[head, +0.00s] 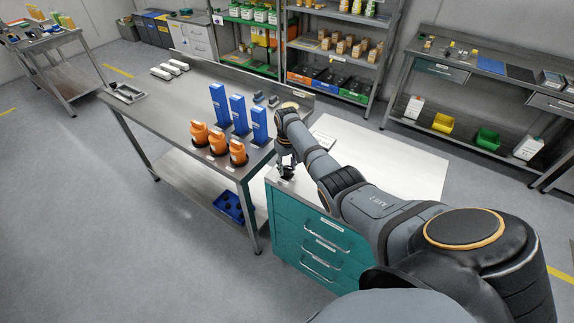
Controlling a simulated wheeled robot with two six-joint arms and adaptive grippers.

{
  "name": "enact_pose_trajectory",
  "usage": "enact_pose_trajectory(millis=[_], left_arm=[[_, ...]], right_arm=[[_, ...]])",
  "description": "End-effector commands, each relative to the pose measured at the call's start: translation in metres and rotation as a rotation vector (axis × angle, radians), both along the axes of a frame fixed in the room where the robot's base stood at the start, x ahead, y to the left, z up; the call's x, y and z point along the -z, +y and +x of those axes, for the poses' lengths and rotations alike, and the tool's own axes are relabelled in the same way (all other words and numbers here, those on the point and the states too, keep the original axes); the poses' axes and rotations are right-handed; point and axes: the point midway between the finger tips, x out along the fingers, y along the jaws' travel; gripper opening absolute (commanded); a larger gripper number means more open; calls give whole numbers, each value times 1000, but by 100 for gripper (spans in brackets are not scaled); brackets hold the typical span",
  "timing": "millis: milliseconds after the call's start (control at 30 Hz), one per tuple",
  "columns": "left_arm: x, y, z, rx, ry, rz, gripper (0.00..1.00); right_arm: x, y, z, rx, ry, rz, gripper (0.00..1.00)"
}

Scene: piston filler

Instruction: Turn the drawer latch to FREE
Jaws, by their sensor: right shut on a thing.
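A teal drawer cabinet (288,236) with a pale top stands at the lower middle of the head view. Several drawers with bar handles show on its front. My right gripper (286,174) is at the cabinet's near left top corner, pointing down, and is shut on a small dark thing there. This looks like the drawer latch, but the gripper hides most of it. I cannot read its setting. My right arm covers part of the cabinet top. My left gripper is not in the view.
A steel workbench (180,115) stands left of the cabinet with orange pieces (218,142) and blue upright pieces (239,114) close to my right gripper. A blue crate (229,205) sits on its lower shelf. Open floor (90,220) lies at the left.

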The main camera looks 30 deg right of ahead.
Motion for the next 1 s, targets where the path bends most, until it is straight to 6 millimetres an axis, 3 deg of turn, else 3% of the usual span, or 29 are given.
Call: enact_pose_trajectory(millis=[1000], left_arm=[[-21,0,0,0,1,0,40]], right_arm=[[-1,0,1,-954,-4,-1,5]])
